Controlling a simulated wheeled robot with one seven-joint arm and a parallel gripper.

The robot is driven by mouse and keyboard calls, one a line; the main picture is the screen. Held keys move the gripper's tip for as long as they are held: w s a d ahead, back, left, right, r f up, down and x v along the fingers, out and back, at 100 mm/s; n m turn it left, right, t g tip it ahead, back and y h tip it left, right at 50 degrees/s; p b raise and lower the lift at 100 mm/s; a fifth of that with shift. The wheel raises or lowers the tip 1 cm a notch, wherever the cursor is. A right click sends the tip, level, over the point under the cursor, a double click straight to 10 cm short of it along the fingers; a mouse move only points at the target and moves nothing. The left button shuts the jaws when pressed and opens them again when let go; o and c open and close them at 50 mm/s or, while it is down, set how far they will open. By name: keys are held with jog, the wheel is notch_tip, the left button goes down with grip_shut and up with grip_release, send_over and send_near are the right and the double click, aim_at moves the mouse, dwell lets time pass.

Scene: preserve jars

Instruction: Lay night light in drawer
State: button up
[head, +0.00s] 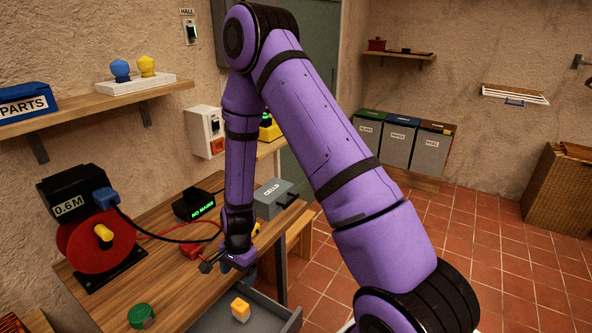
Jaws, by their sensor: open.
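A small orange block with a pale lower part (240,310), which looks like the night light, lies inside the open grey drawer (287,322) under the workbench. The drawer's near part is cut off by the bottom edge of the picture. My gripper (226,267) is open and hangs above the bench's front edge, up and behind the orange block and apart from it. Nothing shows between its fingers, though the far finger is partly hidden.
The workbench (170,285) holds a red cable reel (98,240), a green coil (141,316), a black "NO MAINS" display (199,205) and a grey "CELLS" box (273,198). A red cable runs close to my gripper. Floor (480,250) is clear at right.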

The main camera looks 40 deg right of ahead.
notch_tip(320, 180, up, 27)
jog(key=s+d+n+t, duration=0.2)
jog(key=s+n+t, duration=0.1)
jog(key=n, duration=0.4)
jog(key=s+d+r+n+t+h, duration=0.1)
jog(key=s+r+n, duration=0.5)
jog(key=s+r, duration=1.1)
jog(key=s+d+t, duration=0.1)
jog(key=s+d, duration=0.1)
jog(key=s, duration=0.1)
jog(key=shift+r+n+t+h, duration=0.3)
jog(key=shift+r+n, duration=0.05)
jog(key=shift+n, duration=0.05)
